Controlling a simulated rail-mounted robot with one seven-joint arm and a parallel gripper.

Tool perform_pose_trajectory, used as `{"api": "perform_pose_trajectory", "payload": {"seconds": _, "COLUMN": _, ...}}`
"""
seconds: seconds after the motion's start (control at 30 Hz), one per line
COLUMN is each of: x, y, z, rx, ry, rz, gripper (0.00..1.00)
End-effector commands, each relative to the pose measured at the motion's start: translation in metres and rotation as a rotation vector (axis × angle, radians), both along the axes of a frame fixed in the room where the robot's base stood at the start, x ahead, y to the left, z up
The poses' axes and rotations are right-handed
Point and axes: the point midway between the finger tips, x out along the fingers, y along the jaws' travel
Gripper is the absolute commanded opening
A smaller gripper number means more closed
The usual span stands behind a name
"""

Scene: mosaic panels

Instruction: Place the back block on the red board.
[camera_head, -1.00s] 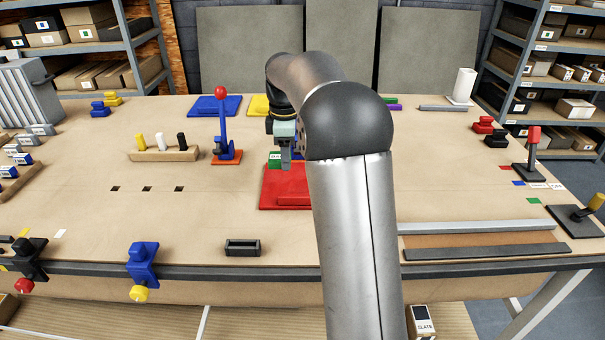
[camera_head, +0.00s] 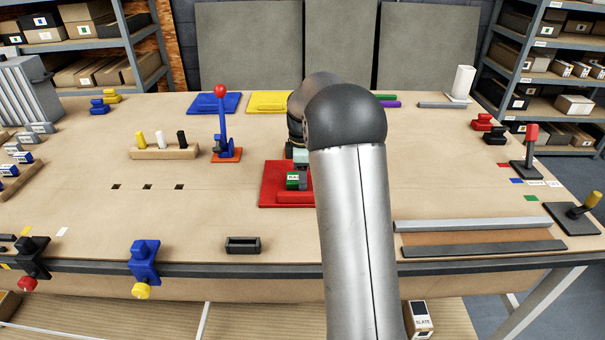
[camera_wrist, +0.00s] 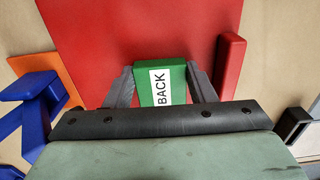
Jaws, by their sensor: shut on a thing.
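The back block is green with a white label reading BACK (camera_wrist: 176,84). In the wrist view it sits between the two fingers of my gripper (camera_wrist: 163,88), which is shut on it. In the head view the green block (camera_head: 292,181) shows over the red board (camera_head: 270,187), with my gripper (camera_head: 300,178) at it. The red board (camera_wrist: 110,30) fills the middle behind the block in the wrist view, with a raised red bar at its right. I cannot tell whether the block touches the board. My arm hides the board's right part in the head view.
An orange-based blue lever with a red knob (camera_head: 221,120) stands left of the red board. Blue (camera_head: 205,104) and yellow (camera_head: 262,103) boards lie behind.

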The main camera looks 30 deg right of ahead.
Motion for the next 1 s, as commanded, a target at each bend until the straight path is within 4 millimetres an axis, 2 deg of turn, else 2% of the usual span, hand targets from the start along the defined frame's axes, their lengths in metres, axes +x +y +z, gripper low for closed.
{"api": "perform_pose_trajectory", "payload": {"seconds": 0.13, "x": 0.000, "y": 0.000, "z": -0.004, "rx": 0.000, "ry": 0.000, "rz": 0.000, "gripper": 0.28}}
{"api": "perform_pose_trajectory", "payload": {"seconds": 0.17, "x": 0.000, "y": 0.000, "z": -0.003, "rx": 0.000, "ry": 0.000, "rz": 0.000, "gripper": 0.58}}
{"api": "perform_pose_trajectory", "payload": {"seconds": 0.2, "x": 0.000, "y": 0.000, "z": -0.003, "rx": 0.000, "ry": 0.000, "rz": 0.000, "gripper": 0.69}}
{"api": "perform_pose_trajectory", "payload": {"seconds": 0.23, "x": 0.000, "y": 0.000, "z": -0.003, "rx": 0.000, "ry": 0.000, "rz": 0.000, "gripper": 0.72}}
{"api": "perform_pose_trajectory", "payload": {"seconds": 0.47, "x": 0.000, "y": 0.000, "z": -0.002, "rx": 0.000, "ry": 0.000, "rz": 0.000, "gripper": 0.72}}
{"api": "perform_pose_trajectory", "payload": {"seconds": 0.63, "x": 0.000, "y": 0.000, "z": 0.008, "rx": -0.001, "ry": -0.002, "rz": 0.000, "gripper": 0.72}}
{"api": "perform_pose_trajectory", "payload": {"seconds": 0.77, "x": 0.001, "y": 0.000, "z": 0.031, "rx": -0.001, "ry": -0.005, "rz": 0.000, "gripper": 0.72}}
{"api": "perform_pose_trajectory", "payload": {"seconds": 1.0, "x": 0.001, "y": 0.000, "z": 0.083, "rx": -0.001, "ry": -0.003, "rz": 0.001, "gripper": 0.72}}
